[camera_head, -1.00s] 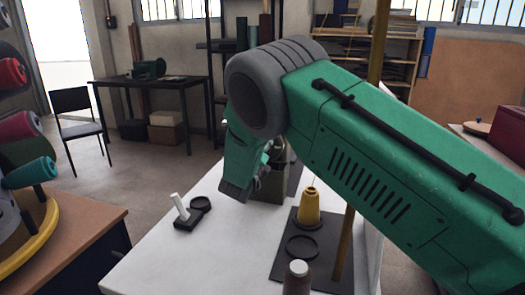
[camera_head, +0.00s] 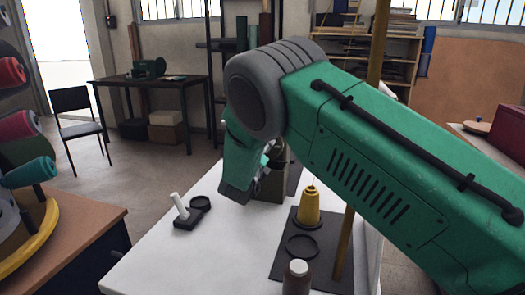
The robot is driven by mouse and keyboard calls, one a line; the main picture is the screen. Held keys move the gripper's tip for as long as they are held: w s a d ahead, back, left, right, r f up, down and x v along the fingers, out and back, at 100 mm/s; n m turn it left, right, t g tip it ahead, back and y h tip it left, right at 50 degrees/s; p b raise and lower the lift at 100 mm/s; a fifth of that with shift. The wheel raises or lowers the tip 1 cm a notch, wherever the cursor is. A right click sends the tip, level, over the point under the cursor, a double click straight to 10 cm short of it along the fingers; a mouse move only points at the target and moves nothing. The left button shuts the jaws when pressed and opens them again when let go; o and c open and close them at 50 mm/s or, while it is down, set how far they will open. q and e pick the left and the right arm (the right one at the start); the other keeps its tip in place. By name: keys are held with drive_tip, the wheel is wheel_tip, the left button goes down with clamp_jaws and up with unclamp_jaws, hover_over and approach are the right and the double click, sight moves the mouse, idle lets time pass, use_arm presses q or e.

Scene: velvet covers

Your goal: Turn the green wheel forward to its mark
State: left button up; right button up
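I cannot make out the green wheel or its mark; my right arm covers the middle of the view. My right arm comes in from the right and bends down over the white table (camera_head: 150,258). My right gripper (camera_head: 268,165) is mostly hidden behind the arm's lower link, close to a dark olive-grey block (camera_head: 270,188) on the table. I cannot tell whether its fingers are open or shut, or whether they touch anything. My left gripper is not in view.
A yellow thread cone (camera_head: 309,208) stands on a dark base plate (camera_head: 285,258) with a post (camera_head: 345,245). A brown spool (camera_head: 296,282) is in front. A small black stand with a white peg (camera_head: 180,206) is left. The table's left front is clear.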

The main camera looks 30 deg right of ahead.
drive_tip(key=shift+r, duration=0.25)
drive_tip(key=shift+s+a, duration=0.15)
drive_tip(key=shift+a, duration=0.1)
drive_tip(key=v, duration=1.1)
drive_tip(key=shift+a+f, duration=0.2)
drive_tip(key=shift+f, duration=0.05)
